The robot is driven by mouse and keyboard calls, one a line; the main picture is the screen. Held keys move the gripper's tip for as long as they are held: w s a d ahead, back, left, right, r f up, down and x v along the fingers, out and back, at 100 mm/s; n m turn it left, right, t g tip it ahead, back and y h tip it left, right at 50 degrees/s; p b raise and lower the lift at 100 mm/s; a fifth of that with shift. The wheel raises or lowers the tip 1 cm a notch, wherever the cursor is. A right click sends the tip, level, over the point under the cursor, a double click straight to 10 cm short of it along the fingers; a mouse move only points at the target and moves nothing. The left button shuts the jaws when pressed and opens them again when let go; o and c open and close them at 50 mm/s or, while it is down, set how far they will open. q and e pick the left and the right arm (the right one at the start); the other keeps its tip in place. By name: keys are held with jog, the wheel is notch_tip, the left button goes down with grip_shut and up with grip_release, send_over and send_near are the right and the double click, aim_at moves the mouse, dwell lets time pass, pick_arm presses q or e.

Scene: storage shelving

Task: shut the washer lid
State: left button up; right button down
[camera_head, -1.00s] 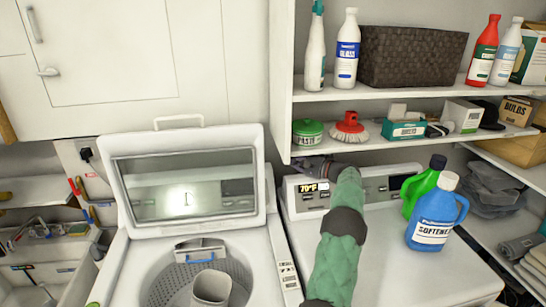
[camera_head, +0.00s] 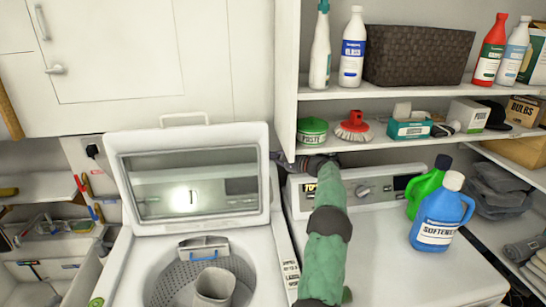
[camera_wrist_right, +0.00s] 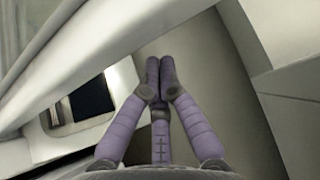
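The white washer lid (camera_head: 245,140) stands open and tilted back, with a glass window in it and a handle loop on its top edge. The washer (camera_head: 262,262) below shows its open drum. My right arm, in a green sleeve, reaches up to the right of the lid in the head view. My right gripper (camera_head: 277,158) is beside the lid's upper right edge; I cannot tell whether it touches. In the right wrist view its purple fingers (camera_wrist_right: 160,68) are together at the tips, with nothing seen between them. My left gripper is not in view.
A blue softener bottle (camera_head: 440,212) and a green bottle (camera_head: 424,187) stand on the white machine (camera_head: 400,270) at right. Shelves (camera_head: 385,143) with bottles, a basket (camera_head: 418,55) and boxes hang above it. A grey container (camera_head: 213,287) is in the drum.

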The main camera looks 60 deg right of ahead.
jog(key=shift+s+a+b, duration=0.3)
jog(key=shift+s+a, duration=0.45)
jog(key=shift+a, duration=0.25)
